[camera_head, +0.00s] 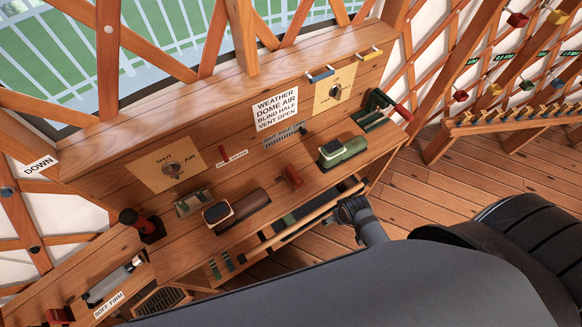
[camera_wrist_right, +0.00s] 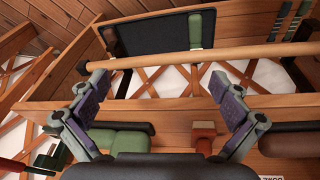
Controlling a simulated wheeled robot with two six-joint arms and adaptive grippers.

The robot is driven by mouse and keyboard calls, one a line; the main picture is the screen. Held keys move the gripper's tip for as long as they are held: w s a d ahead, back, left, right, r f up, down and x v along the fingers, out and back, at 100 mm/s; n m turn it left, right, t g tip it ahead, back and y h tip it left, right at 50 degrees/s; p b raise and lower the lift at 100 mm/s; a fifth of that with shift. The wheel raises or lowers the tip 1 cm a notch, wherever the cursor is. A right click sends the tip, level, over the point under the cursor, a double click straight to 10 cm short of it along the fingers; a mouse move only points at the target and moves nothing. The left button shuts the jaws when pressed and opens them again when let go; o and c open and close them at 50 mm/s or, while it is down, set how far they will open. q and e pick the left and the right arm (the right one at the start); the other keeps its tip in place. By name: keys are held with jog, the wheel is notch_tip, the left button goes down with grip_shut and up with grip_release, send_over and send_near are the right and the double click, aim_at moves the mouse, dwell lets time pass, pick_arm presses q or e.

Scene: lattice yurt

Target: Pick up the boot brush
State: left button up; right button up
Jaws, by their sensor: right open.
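A long dark-brown block (camera_head: 246,206) with a pale pad at its left end lies on the wooden bench; it may be the boot brush, but I cannot tell for certain. It also shows at the right edge of the right wrist view (camera_wrist_right: 288,142). A small red-brown block (camera_head: 292,176) sits right of it and shows in the wrist view (camera_wrist_right: 204,132). My right gripper (camera_wrist_right: 160,78) has its two fingers wide apart, with nothing held between them. Its dark arm hides the lower part of the head view. My left gripper is not seen.
A green block with a dark pad (camera_head: 345,149) lies farther right on the bench (camera_head: 262,180). A wooden rail (camera_wrist_right: 160,58) runs along the bench front above a shelf with a dark panel (camera_wrist_right: 150,32). Dials, switches and a red-handled lever (camera_head: 400,111) line the back and right.

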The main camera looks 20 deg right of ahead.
jog(key=w+a+r+m+p, duration=0.1)
jog(key=w+r+p, duration=0.15)
jog(key=r, duration=0.85)
jog(key=w+r+p, duration=0.1)
jog(key=r+p, duration=0.3)
jog(key=r, duration=0.7)
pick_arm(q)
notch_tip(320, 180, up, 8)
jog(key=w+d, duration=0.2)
pick_arm(e)
jog(key=m+g+y, duration=0.1)
jog(key=m+g, duration=0.2)
jog(key=m, duration=1.2)
send_near(293, 172)
notch_tip(293, 172, down, 4)
jog(key=b, duration=0.5)
jog(key=shift+s, duration=0.1)
jog(key=shift+f+b, duration=0.25)
jog(key=shift+b, duration=0.1)
jog(key=shift+r, duration=0.1)
notch_tip(293, 172, down, 5)
jog(key=b, duration=0.6)
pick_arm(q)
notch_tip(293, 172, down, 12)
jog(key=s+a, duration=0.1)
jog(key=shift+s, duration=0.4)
pick_arm(e)
jog(key=c, duration=1.2)
